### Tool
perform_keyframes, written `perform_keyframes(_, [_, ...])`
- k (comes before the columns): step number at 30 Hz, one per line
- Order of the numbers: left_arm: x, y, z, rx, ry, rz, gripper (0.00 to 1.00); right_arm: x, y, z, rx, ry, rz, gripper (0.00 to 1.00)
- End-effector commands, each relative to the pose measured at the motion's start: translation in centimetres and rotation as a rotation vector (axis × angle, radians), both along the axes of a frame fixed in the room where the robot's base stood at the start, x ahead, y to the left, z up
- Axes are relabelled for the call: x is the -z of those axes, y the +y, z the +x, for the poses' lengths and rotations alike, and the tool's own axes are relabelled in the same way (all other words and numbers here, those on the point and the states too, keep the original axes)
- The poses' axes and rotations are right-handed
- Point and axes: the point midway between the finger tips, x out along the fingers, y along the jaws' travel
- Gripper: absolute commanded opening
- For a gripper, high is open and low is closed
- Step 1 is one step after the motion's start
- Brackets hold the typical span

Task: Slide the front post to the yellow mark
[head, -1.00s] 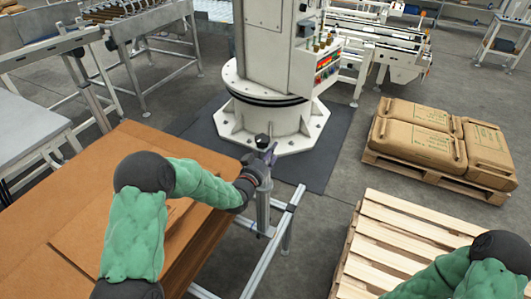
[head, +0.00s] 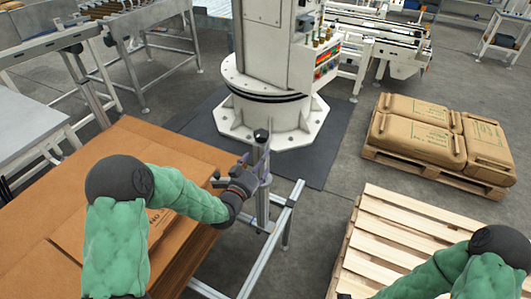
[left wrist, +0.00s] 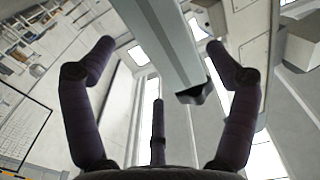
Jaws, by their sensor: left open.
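The front post (head: 263,190) is an upright metal post with a black cap, standing on an aluminium rail frame beside the cardboard stack. My left gripper (head: 243,170) is at the upper part of the post, on its left side. In the left wrist view the open fingers of my left gripper (left wrist: 160,52) are spread, and a grey post (left wrist: 163,35) with a dark end runs between and beyond them. I cannot tell whether any finger touches it. I cannot make out a yellow mark. My right arm shows at the lower right, its gripper out of frame.
A stack of brown cardboard sheets (head: 120,140) lies left of the post. The rail frame (head: 283,225) extends toward the front. An empty wooden pallet (head: 400,235) is at right, with a loaded sack pallet (head: 430,135) behind it. A white machine column (head: 270,100) stands behind the post.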

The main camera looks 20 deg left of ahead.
Motion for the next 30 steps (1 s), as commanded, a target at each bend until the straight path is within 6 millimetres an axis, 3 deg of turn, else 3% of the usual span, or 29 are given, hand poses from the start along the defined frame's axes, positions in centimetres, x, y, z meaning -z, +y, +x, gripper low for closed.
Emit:
perform_keyframes(3, [0.0, 0.2, -2.1, -0.001, 0.0, 0.0, 0.87, 0.0, 0.0, 0.0, 0.0, 0.0, 0.0, 0.74])
perform_keyframes(9, [0.0, 0.3, -4.2, 0.0, -0.001, 0.001, 0.87, 0.0, 0.0, 0.0, 0.0, 0.0, 0.0, 0.74])
perform_keyframes(30, [0.5, 0.1, -4.6, 0.003, 0.018, -0.007, 0.87, 0.0, 0.0, 0.0, 0.0, 0.0, 0.0, 0.74])
